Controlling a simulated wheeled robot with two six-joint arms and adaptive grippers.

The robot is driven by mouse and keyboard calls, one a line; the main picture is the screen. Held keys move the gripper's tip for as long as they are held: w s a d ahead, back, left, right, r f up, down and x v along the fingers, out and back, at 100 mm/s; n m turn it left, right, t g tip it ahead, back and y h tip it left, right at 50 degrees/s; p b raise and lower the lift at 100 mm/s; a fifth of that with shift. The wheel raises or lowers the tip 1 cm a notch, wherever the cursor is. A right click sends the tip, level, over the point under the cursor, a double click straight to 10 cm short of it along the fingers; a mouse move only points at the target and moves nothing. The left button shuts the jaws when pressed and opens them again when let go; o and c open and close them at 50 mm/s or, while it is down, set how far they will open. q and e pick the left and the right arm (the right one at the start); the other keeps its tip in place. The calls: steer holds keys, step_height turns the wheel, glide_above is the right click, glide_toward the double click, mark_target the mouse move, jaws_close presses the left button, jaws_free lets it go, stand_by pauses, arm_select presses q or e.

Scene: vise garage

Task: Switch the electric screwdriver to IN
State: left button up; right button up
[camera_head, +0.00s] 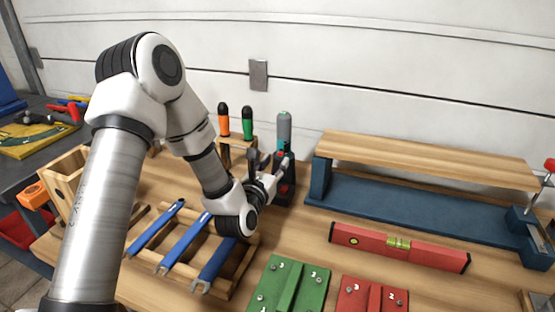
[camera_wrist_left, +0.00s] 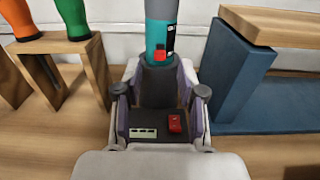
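The electric screwdriver (camera_head: 284,128) is teal and grey and stands upright in a dark stand (camera_head: 288,188) at the back of the bench. In the left wrist view the screwdriver (camera_wrist_left: 161,30) shows a red part low on its front. The stand (camera_wrist_left: 158,102) has a small red switch (camera_wrist_left: 175,122) and a pale panel (camera_wrist_left: 143,132) on its near face; I cannot read any marking. My left gripper (camera_head: 272,172) is open in front of the stand; in the wrist view its fingers (camera_wrist_left: 161,92) appear on either side of it. I cannot tell whether they touch. My right gripper is out of view.
A wooden rack with orange and green screwdrivers (camera_head: 235,122) stands left of the stand. A blue-ended shelf (camera_head: 420,206) is to the right. A red level (camera_head: 400,246), green block (camera_head: 290,285) and wrench rack (camera_head: 240,262) lie nearer.

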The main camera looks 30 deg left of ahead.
arm_select(q)
steer(key=v, duration=0.4)
steer(key=shift+s+d, duration=0.1)
steer(key=shift+s, duration=0.3)
